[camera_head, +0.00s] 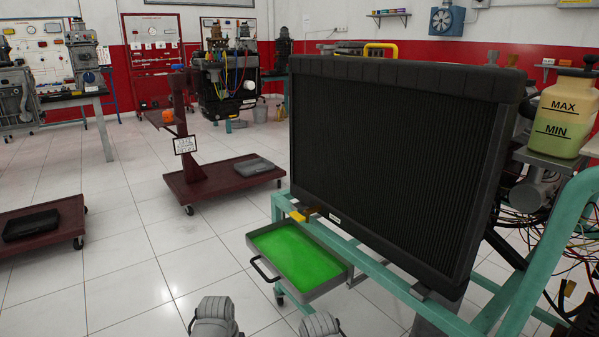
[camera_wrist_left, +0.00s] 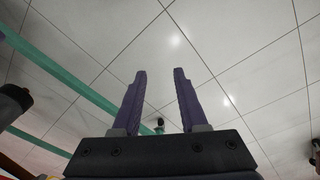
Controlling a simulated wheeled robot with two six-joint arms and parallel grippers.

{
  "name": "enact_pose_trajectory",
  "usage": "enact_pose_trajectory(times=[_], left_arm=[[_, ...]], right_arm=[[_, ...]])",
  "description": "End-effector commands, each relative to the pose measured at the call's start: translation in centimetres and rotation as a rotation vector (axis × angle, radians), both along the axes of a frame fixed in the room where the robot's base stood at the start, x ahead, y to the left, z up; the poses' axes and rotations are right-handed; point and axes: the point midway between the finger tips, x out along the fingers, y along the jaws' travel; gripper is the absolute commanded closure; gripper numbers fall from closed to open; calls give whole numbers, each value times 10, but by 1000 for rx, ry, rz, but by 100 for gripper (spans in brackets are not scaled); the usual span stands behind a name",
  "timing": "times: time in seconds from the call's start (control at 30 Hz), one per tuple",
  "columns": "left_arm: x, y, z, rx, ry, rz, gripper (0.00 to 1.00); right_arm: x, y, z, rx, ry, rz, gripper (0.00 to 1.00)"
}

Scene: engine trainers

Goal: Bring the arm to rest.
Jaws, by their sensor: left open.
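My left gripper (camera_wrist_left: 160,74) shows in the left wrist view with two purple fingers apart and nothing between their tips. White floor tiles lie beyond the fingers. Two grey rounded parts of my own arms show at the bottom edge of the head view, left of centre and at centre. Neither gripper's fingers show in the head view, and my right gripper is not seen.
A black radiator (camera_head: 390,170) stands on a teal frame (camera_head: 395,288) close at right. A tray of green liquid (camera_head: 298,258) with a handle juts out below it. A yellowish tank (camera_head: 561,115) sits at far right. Dark red carts (camera_head: 215,182) stand left; tiled floor between is clear.

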Motion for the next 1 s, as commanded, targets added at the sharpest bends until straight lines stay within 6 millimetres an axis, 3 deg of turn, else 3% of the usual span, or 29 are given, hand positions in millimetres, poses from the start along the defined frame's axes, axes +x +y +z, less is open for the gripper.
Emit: enact_pose_trajectory(times=[0.03, 0.2, 0.57, 0.87, 1.0], left_arm=[[-7, 11, -1, 61, 18, -4, 57], [-23, -35, 24, 90, 53, -132, 57], [-64, -102, 59, 174, 112, -354, 57], [-63, -100, 122, 172, 114, -345, 57], [-63, -100, 161, 170, 114, -343, 57]], right_arm=[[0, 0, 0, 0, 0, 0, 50], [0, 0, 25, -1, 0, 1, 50], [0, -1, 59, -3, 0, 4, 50], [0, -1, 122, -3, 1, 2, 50], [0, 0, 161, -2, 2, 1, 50]])
